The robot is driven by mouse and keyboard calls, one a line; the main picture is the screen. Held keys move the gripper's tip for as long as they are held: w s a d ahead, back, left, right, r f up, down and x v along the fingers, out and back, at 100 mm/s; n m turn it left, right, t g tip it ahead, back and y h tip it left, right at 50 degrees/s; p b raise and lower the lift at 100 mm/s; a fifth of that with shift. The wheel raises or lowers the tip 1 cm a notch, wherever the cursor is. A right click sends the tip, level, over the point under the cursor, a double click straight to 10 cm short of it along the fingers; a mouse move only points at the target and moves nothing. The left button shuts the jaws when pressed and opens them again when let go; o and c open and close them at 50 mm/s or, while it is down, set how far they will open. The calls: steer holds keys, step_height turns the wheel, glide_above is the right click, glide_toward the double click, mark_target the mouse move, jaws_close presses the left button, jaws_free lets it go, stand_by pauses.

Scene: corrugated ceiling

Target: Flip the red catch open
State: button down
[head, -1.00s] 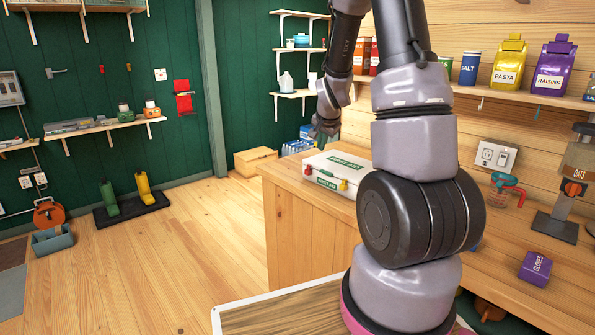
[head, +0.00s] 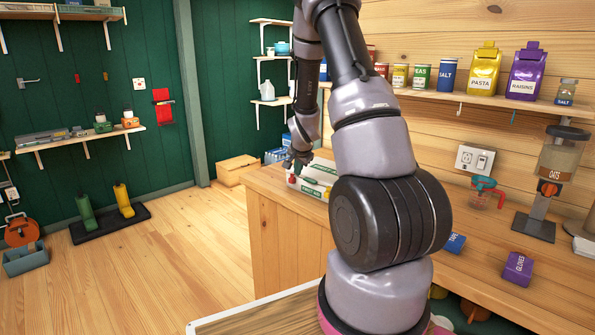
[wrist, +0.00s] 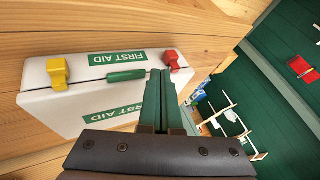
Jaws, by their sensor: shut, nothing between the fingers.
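The white first aid case (wrist: 90,98) lies on the wooden counter, with a green handle (wrist: 125,75) on its front side. The red catch (wrist: 173,62) is at one end of that side and the yellow catch (wrist: 58,72) at the other. The red catch also shows in the head view (head: 292,180). My gripper (wrist: 157,73) is shut and empty, its green fingers between the handle and the red catch, close beside the catch. I cannot tell whether they touch it. In the head view my gripper (head: 292,162) is just above the case, which my arm partly hides.
The counter (head: 265,190) has a purple gloves box (head: 517,268), a red-and-blue jug (head: 487,193) and an oats dispenser (head: 555,170) to the right. A shelf of tins and packets runs along the wall above. Open floor (head: 180,265) lies to the left.

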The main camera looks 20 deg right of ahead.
mark_target(291, 179)
steer(key=x, duration=0.7)
steer(key=shift+w+a, duration=0.2)
steer(key=shift+w, duration=0.4)
steer(key=shift+w+a, duration=0.25)
steer(key=shift+w, duration=0.3)
